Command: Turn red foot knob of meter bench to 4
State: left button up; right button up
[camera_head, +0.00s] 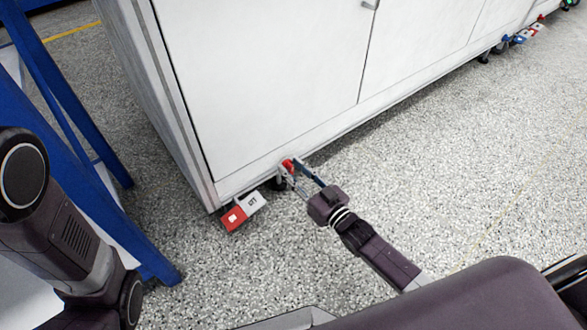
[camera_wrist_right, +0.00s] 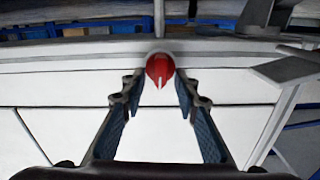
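The red foot knob (camera_head: 287,166) sits low on the front of the white meter bench (camera_head: 270,75), near its left corner. In the right wrist view the knob (camera_wrist_right: 160,68) is round, with a white pointer mark toward the bottom of the picture. My right gripper (camera_head: 303,173) reaches it from the lower right, its fingertips (camera_wrist_right: 160,84) on either side of the knob. The fingers stand apart; I cannot tell whether they touch it. A red tag (camera_head: 234,217) and a white numbered tag (camera_head: 254,202) are beside the knob. My left gripper is out of view.
A blue frame (camera_head: 105,205) stands at the left, close to my left arm. Further along the bench foot are a blue knob (camera_head: 505,38) and more tags (camera_head: 530,33). The speckled floor (camera_head: 450,160) right of my right gripper is clear.

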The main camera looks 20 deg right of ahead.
jog(key=v, duration=1.2)
dwell(0.5)
